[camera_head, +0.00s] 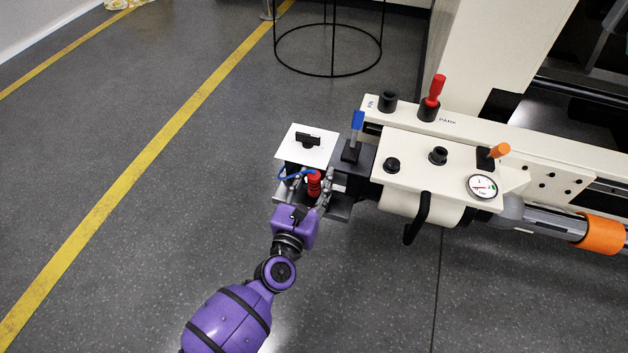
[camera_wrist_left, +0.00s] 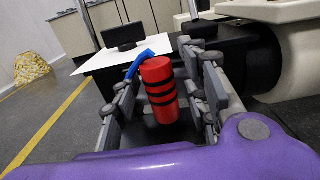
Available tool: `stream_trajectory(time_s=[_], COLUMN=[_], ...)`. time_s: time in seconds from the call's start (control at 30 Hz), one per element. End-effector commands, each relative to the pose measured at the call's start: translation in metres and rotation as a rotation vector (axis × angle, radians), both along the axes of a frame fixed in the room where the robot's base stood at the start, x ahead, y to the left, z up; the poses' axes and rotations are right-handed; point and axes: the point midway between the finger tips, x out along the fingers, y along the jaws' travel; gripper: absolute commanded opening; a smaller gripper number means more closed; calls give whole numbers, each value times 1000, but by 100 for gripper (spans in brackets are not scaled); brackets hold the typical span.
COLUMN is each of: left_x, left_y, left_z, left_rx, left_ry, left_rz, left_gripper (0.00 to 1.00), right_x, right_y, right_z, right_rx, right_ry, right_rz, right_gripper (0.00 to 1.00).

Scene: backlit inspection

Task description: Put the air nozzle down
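The air nozzle (camera_head: 314,183) is a red cylinder with black bands and a blue hose at its top. It stands about upright over a dark grey ledge beside the white plate, and also shows in the left wrist view (camera_wrist_left: 160,88). My left gripper (camera_head: 313,192) is around it, with one grey finger on each side. In the left wrist view the fingers (camera_wrist_left: 162,95) are spread, with a gap showing on both sides of the nozzle. The nozzle's lower end is partly hidden, so its contact with the ledge is hard to see. My right gripper is out of view.
A white plate (camera_head: 307,146) with a black handle lies just behind the nozzle. A blue-tipped lever (camera_head: 357,127) stands to its right. The cream machine (camera_head: 437,160) carries knobs, a gauge and a black handle. Open floor lies to the left.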

Motion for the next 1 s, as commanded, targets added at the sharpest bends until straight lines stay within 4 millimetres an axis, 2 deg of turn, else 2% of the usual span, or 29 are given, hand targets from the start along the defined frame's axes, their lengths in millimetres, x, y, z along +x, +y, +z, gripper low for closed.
stream_trajectory(time_s=[0.23, 0.7, 0.83, 1.0], left_x=[-1, -92, -107, -114], left_y=[1, 31, 36, 38], left_z=[6, 4, 4, 4], left_rx=[1, 2, 0, 1], left_ry=[-1, 0, 1, 0], left_rz=[0, 0, 0, 0], left_gripper=[41, 41, 41, 41], right_x=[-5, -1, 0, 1], right_y=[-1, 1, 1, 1], right_z=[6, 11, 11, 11], right_rx=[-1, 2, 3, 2], right_ry=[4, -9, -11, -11], right_rz=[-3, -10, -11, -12], right_gripper=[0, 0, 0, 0])
